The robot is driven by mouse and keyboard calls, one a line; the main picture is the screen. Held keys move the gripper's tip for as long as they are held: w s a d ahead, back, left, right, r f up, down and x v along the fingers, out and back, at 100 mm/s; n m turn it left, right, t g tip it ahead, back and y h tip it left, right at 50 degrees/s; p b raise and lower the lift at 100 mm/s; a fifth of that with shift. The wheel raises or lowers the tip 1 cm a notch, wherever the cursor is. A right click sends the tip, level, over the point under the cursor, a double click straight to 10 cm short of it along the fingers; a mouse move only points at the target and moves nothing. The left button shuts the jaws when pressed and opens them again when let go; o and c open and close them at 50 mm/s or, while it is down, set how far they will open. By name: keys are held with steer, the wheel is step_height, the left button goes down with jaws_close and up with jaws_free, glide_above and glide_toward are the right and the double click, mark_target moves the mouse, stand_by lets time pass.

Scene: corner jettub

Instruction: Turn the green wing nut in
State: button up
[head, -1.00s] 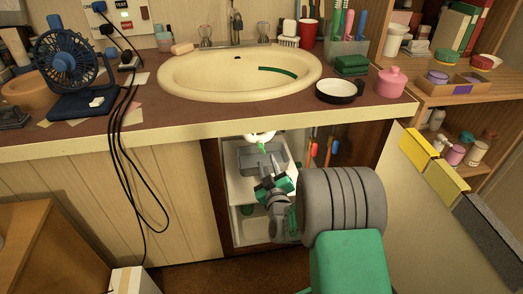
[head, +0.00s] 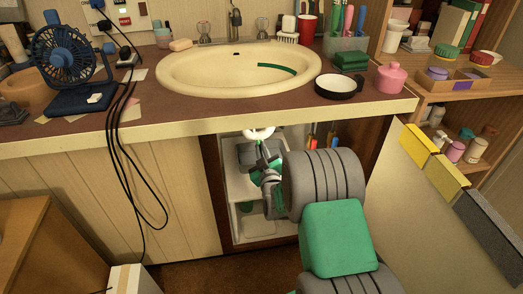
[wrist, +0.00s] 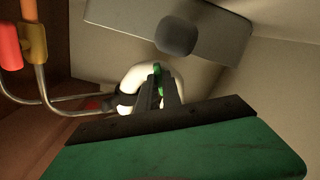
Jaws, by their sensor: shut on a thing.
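The green wing nut (wrist: 158,90) shows as a small bright green piece in the wrist view, against a white rounded pipe fitting (wrist: 134,82). My gripper (wrist: 160,78) has its two dark fingers on either side of the nut and is shut on it. The fingers hide part of the nut, so its turn angle is hard to read. In the head view my gripper (head: 264,156) reaches into the open cabinet, just under the white pipe (head: 258,133) below the sink. The nut itself cannot be made out there.
Red and orange valve handles (wrist: 33,42) on bent metal pipes stand left of the gripper in the wrist view. A grey box (wrist: 205,22) is on the wall behind. The cabinet's dark frame (head: 213,190) borders the opening, with the sink (head: 205,80) above.

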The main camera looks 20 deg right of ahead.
steer(key=shift+m, duration=0.5)
jaws_close()
steer(key=m, duration=0.4)
steer(key=shift+m, duration=0.3)
steer(key=m+p, duration=0.1)
steer(key=m, duration=0.5)
steer(key=shift+p, duration=0.3)
steer(key=m+p, duration=0.3)
steer(key=m, duration=0.3)
steer(key=shift+m, duration=0.4)
steer(key=m+p, duration=0.2)
steer(key=m, duration=0.3)
steer(key=shift+f+m+p, duration=0.15)
steer(key=shift+m+p, duration=0.15)
steer(key=shift+p, duration=0.1)
steer(key=shift+s, duration=0.1)
steer(key=shift+f, duration=0.1)
steer(key=o, duration=0.6)
jaws_free()
steer(key=shift+r, duration=0.2)
steer(key=shift+o, duration=0.2)
